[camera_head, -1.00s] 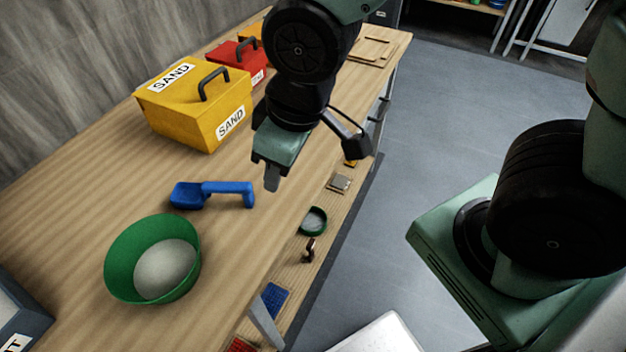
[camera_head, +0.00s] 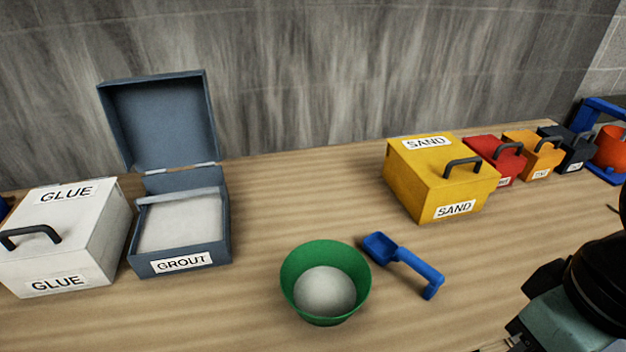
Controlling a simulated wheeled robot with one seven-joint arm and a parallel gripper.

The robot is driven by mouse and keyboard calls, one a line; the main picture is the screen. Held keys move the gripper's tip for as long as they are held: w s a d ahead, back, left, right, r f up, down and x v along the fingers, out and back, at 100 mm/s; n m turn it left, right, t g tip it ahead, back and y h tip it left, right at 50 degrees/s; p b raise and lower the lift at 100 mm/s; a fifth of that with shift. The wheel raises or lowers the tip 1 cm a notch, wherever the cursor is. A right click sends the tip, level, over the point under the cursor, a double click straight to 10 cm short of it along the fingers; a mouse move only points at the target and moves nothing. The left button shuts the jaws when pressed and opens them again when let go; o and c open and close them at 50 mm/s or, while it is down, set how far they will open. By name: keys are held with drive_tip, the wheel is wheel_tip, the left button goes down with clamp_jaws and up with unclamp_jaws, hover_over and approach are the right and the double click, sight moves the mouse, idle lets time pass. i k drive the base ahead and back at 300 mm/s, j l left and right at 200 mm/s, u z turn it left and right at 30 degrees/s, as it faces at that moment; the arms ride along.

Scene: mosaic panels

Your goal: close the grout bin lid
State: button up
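The grout bin (camera_head: 207,255) is a blue-grey box with a GROUT label, standing on the bench at the left. Its lid (camera_head: 160,118) stands open, raised upright at the back near the wall. Pale grout (camera_head: 180,222) shows inside. My gripper (camera_head: 520,345) is only partly in view at the lower right corner, far from the bin. Its fingertips are cut off by the frame edge, so I cannot tell whether it is open or shut.
A white glue bin (camera_head: 85,245) stands just left of the grout bin. A green bowl (camera_head: 362,285) and a blue scoop (camera_head: 410,262) lie right of it. A yellow sand bin (camera_head: 410,190) and several smaller bins stand further right. Bare bench lies between the grout and sand bins.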

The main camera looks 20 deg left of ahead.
sight(166, 120)
drive_tip(key=u, duration=1.7)
